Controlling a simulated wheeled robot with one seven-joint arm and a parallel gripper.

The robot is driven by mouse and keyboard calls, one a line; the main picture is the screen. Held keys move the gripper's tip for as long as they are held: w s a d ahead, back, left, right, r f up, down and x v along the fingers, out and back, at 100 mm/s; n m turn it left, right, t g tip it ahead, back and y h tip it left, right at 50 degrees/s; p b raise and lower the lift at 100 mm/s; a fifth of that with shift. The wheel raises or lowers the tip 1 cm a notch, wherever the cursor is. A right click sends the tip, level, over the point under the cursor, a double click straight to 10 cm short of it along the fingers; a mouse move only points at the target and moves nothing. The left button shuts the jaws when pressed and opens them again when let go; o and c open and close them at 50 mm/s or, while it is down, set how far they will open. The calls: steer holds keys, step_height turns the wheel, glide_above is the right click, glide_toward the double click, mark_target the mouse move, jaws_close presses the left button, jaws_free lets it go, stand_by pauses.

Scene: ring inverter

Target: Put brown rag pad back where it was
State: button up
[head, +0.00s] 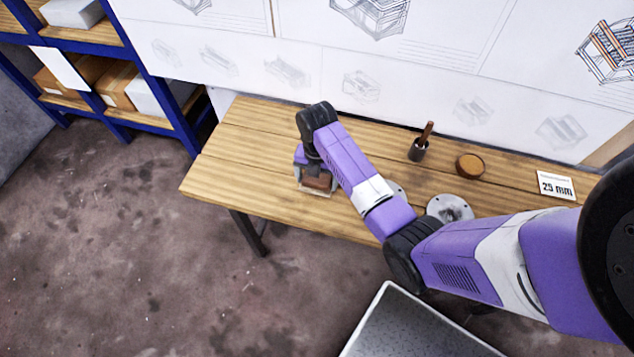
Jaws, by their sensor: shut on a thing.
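My gripper (317,182) points down over the left part of the wooden table, near its front edge. It is shut on a brown block-like thing, which looks like the brown rag pad (317,181). The pad shows between the pale fingers, at or just above the table top; I cannot tell whether it touches the wood. My wrist and fingers hide part of it.
On the wooden table (240,150) stand a dark cup with a brown handle (419,150), a round brown disc (470,166), a grey metal flange (450,208) and a "25 mm" card (556,186). A blue shelf (130,60) stands left. The table's left end is clear.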

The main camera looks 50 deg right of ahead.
steer(key=shift+f, duration=1.15)
steer(key=shift+f, duration=0.2)
steer(key=o, duration=1.1)
steer(key=shift+o, duration=0.2)
steer(key=shift+r, duration=0.15)
